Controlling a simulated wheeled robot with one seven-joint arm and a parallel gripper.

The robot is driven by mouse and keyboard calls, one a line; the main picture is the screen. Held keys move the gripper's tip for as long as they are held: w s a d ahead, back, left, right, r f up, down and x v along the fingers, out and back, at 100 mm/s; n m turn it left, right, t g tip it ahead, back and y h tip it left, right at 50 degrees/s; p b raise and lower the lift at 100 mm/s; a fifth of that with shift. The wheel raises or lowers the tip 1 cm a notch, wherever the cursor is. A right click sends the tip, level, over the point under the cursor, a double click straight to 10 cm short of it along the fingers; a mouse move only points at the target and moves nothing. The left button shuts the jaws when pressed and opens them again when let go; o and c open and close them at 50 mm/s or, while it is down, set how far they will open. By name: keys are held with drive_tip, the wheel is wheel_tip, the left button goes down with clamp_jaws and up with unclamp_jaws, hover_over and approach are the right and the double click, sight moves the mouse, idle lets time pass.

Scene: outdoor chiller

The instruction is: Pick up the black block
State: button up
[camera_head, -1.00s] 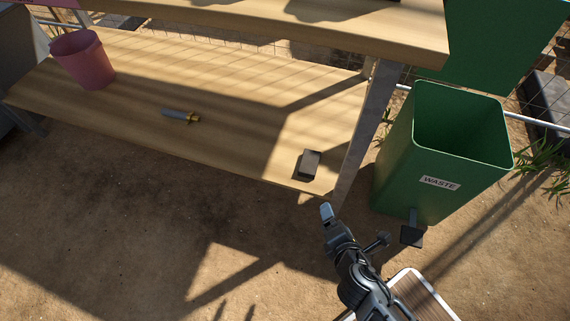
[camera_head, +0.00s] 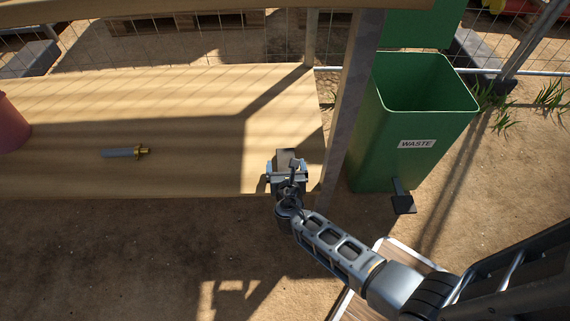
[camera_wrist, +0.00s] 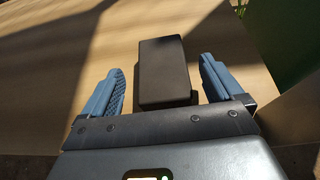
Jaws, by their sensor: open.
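The black block (camera_wrist: 164,72) lies on the wooden lower shelf (camera_head: 200,100), near its front right corner. In the wrist view it sits between the two blue fingers of my gripper (camera_wrist: 162,84), with a gap on each side. In the head view the block (camera_head: 285,154) is partly hidden behind my gripper (camera_head: 286,172). My gripper is open and empty, reaching over the shelf's front edge. I cannot tell how far the fingers are above the shelf.
A metal table leg (camera_head: 350,100) stands just right of the block. Beyond it is a green waste bin (camera_head: 415,125). A grey tool with a brass end (camera_head: 125,153) lies left on the shelf, and a pink bucket (camera_head: 10,128) is at the far left.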

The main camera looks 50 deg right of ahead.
sight(286, 162)
drive_tip(key=b+x, duration=0.1)
drive_tip(key=x, duration=0.3)
drive_tip(key=shift+s, duration=0.15)
drive_tip(key=shift+c, duration=0.2)
drive_tip(key=c, duration=1.1)
